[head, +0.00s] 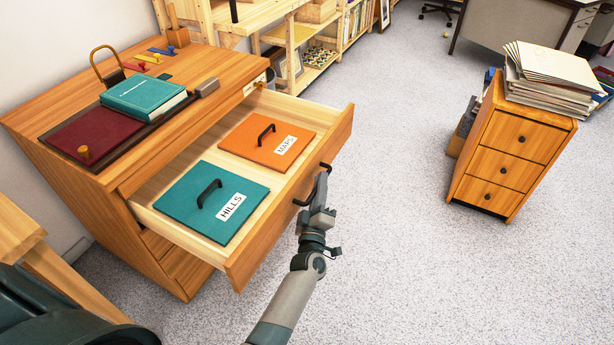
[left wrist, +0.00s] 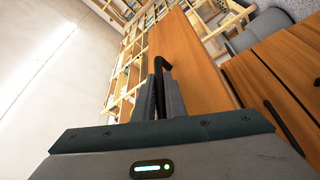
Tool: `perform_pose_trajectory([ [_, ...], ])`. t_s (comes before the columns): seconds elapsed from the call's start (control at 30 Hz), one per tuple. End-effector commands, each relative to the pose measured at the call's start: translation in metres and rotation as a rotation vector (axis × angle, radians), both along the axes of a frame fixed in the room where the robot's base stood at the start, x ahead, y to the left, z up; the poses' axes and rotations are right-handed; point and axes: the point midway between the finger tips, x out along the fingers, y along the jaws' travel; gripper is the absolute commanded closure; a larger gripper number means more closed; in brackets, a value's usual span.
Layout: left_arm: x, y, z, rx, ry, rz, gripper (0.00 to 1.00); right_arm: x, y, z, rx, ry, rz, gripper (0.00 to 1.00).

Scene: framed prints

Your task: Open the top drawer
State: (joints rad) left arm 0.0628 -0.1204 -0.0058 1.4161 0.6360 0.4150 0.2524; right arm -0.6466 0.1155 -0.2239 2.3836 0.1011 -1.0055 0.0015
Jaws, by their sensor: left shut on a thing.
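The top drawer (head: 300,205) of the wooden cabinet (head: 140,225) stands pulled out. Inside it lie a teal panel labelled HILLS (head: 208,222) and an orange panel labelled MAPS (head: 262,148), each with a black handle. My left gripper (head: 318,192) is at the drawer's front, shut on its dark handle (head: 303,200). In the left wrist view the fingers (left wrist: 158,100) close around the black handle (left wrist: 160,68) beside the wooden drawer front (left wrist: 192,70). My right gripper is not in view.
On the cabinet top are a teal book (head: 143,92), a dark red panel (head: 95,135) and small coloured pieces. A small drawer unit (head: 512,150) stacked with papers (head: 550,68) stands at right. The carpet (head: 400,200) between is clear.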

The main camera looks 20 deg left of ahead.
Motion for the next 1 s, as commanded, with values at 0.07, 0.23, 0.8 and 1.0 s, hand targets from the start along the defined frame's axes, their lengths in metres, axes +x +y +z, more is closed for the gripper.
perform_pose_trajectory([
  [0.07,-0.0011,-0.0068,-0.0007,0.001,0.002,0.000,1.00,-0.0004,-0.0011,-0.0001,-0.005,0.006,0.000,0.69],
  [0.23,-0.0015,-0.0134,-0.0010,0.001,0.002,0.000,1.00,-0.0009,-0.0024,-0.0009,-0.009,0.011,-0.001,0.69],
  [0.8,-0.0014,-0.0135,-0.0008,0.001,0.001,0.001,0.81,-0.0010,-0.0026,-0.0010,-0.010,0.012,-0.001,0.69],
  [1.0,-0.0025,-0.0137,-0.0006,0.001,0.000,0.000,0.81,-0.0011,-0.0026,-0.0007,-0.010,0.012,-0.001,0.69],
])
